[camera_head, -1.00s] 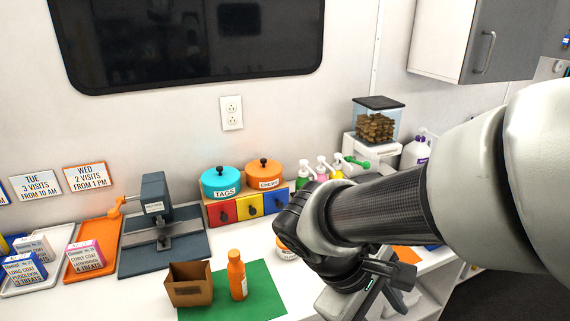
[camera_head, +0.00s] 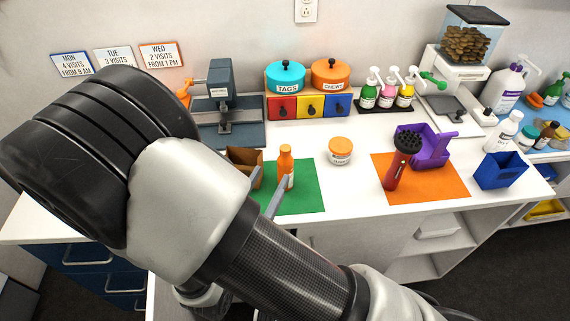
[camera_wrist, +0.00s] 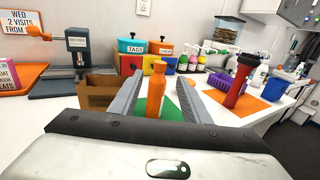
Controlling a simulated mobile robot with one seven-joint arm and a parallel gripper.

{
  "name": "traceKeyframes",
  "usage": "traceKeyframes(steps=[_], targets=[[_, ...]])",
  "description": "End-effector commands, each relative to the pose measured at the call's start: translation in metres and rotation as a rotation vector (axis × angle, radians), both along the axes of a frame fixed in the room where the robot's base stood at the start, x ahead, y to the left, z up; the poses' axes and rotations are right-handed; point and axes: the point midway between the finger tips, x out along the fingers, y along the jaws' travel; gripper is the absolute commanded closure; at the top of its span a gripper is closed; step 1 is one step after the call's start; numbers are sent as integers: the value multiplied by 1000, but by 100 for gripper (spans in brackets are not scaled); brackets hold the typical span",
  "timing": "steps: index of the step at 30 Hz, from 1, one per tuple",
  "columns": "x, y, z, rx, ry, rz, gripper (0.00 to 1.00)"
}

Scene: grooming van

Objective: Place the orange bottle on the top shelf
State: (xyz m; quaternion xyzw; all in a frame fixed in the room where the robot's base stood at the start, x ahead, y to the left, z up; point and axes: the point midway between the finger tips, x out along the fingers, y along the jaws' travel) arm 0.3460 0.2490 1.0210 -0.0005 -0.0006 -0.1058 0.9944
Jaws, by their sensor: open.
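The orange bottle (camera_head: 286,168) stands upright on the green mat (camera_head: 308,190) on the white counter. In the wrist view the orange bottle (camera_wrist: 156,92) stands between the two grey fingers of my gripper (camera_wrist: 160,80), with visible gaps at its sides. My gripper (camera_head: 271,178) is open. In the head view my arm hides its palm, and one finger crosses in front of the bottle's lower part. An open shelf compartment (camera_head: 436,226) shows below the counter's front edge; I cannot tell if it is the top shelf.
A brown box (camera_head: 244,158) stands close left of the bottle. A white jar with an orange lid (camera_head: 340,152) is right of it. Teal and orange canisters stand behind on coloured drawers (camera_head: 310,105).

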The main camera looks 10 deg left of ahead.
Motion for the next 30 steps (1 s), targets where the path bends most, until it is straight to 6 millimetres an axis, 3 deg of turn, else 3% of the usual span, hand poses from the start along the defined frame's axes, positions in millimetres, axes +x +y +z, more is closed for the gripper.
traceKeyframes(steps=[10, 19, 30], targets=[[72, -17, 1, 1, 0, -6, 57], [96, -22, 0, 1, 1, -5, 57], [140, -31, -2, 1, 0, -4, 57]])
